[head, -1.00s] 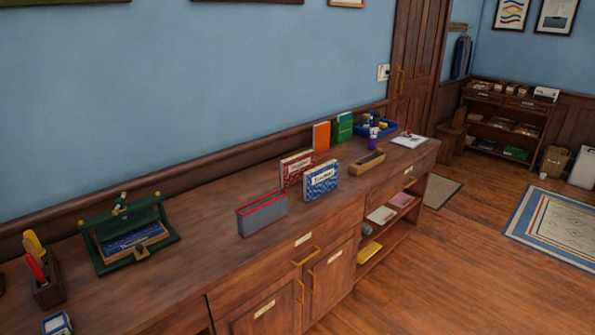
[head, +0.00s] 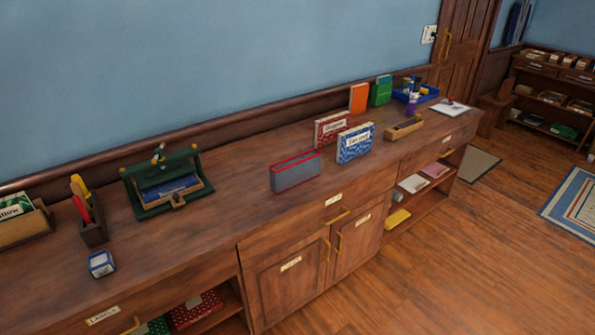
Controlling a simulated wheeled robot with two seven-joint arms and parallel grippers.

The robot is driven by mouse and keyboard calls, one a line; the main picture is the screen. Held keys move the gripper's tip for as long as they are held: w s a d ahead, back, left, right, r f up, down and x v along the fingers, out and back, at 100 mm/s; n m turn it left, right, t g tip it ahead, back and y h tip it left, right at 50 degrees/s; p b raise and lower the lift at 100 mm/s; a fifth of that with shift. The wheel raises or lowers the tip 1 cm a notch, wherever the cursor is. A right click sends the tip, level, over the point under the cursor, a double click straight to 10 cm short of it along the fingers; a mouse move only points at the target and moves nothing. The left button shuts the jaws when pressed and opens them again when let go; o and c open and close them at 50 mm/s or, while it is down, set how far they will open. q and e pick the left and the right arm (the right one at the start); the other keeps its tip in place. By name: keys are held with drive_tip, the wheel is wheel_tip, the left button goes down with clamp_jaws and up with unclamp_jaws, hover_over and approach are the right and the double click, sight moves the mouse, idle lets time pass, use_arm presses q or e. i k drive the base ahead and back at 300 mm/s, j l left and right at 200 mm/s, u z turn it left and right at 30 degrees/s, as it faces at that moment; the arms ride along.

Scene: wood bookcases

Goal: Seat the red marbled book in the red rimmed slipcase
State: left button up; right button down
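The red marbled book (head: 332,128) stands upright on the wooden cabinet top, towards the wall. Its pale label carries dark lettering. A blue marbled book (head: 355,143) stands upright in front of it and to its right. The red rimmed slipcase (head: 296,173) is grey-blue with a red edge along its top. It stands on the cabinet top, left of and nearer than both books. I cannot see whether anything is inside it. Neither of my grippers is in view.
A green press (head: 165,187) stands left on the cabinet top (head: 235,185), with a pen holder (head: 91,218) and a small blue-white box (head: 101,264) nearby. Orange (head: 358,98) and green (head: 380,91) books, a blue tray (head: 415,95) and a wooden box (head: 404,128) stand right. Bare wood lies between press and slipcase.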

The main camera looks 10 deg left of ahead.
sight(285, 174)
drive_tip(key=i+l+u, duration=0.5)
drive_tip(key=i+l, duration=0.4)
